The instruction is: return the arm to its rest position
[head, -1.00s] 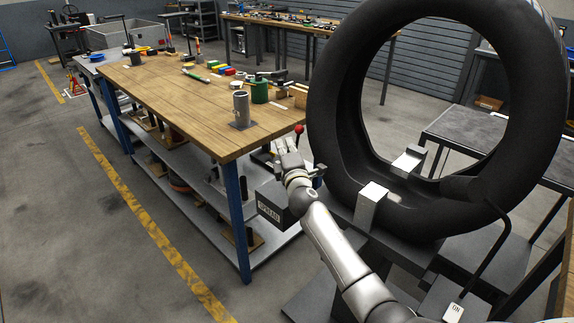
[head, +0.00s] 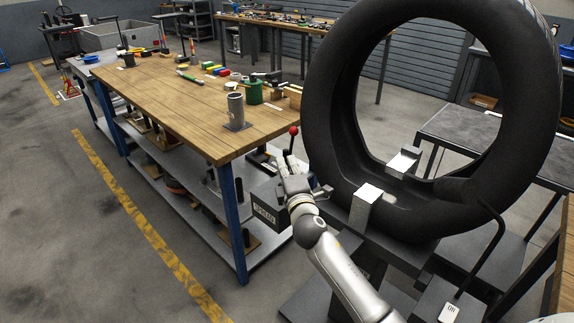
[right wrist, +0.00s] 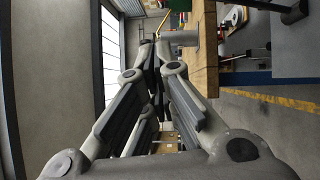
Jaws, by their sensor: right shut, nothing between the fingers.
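My right arm reaches up from the bottom of the head view. My right gripper (head: 284,163) is beside the lower left of the big black tyre (head: 325,110), near a lever with a red knob (head: 293,130) and a dark box with a worn label (head: 265,214). In the right wrist view the fingers of the right gripper (right wrist: 157,42) come together at their tips, with nothing between them. The tyre stands upright on a dark stand with metal blocks (head: 365,207). My left gripper is not in view.
A wooden workbench (head: 170,100) with blue legs stands left of the arm, holding a grey cylinder (head: 235,110), a green can (head: 253,92) and small tools. A grey-topped table (head: 465,125) is behind the tyre. The floor left of the yellow line (head: 150,230) is clear.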

